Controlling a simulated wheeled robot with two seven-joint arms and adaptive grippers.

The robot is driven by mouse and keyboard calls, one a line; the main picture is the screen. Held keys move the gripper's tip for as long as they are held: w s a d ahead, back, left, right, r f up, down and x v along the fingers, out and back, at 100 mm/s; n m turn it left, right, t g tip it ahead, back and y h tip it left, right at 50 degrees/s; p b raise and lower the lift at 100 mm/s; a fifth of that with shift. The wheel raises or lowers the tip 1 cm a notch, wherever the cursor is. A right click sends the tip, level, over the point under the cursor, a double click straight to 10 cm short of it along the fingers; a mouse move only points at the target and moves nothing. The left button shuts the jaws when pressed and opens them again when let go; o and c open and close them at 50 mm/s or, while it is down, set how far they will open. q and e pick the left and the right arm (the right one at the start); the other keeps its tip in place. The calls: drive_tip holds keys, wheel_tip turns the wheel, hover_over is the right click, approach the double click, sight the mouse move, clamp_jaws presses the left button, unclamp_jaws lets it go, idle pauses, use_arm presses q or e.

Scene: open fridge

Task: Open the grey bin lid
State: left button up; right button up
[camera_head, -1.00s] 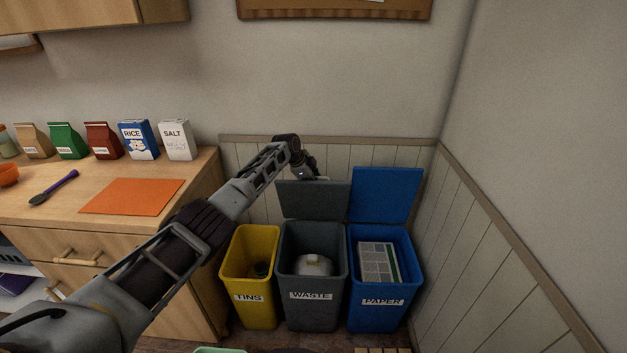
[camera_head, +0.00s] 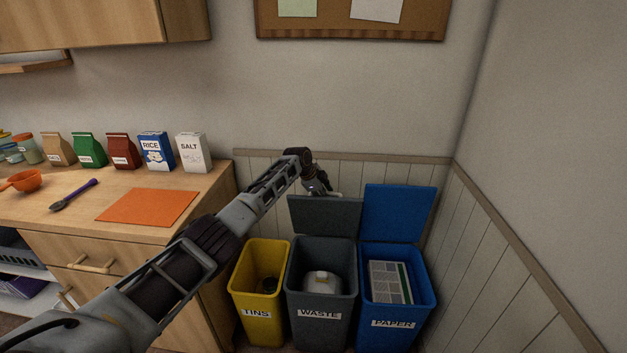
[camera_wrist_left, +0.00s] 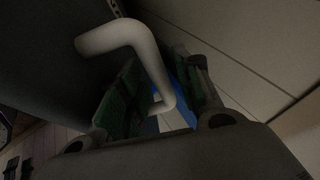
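The grey bin (camera_head: 322,300) labelled WASTE stands in the middle of three bins. Its grey lid (camera_head: 325,217) stands up at the back, and the bin's mouth is uncovered. My left gripper (camera_head: 322,188) is at the lid's top edge, partly hidden behind it. In the left wrist view the pale bent lid handle (camera_wrist_left: 148,52) passes between the green-padded fingers of my left gripper (camera_wrist_left: 168,85). The fingers are apart, with a gap showing beside the handle, so the gripper looks open around it. My right gripper is not in view.
A yellow TINS bin (camera_head: 247,308) stands left and a blue PAPER bin (camera_head: 388,318) right, its blue lid (camera_head: 399,213) up. A wooden counter (camera_head: 80,215) is at left. Panelled walls close off the back and right.

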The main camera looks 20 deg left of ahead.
use_arm(q)
drive_tip(key=shift+v, duration=5.35)
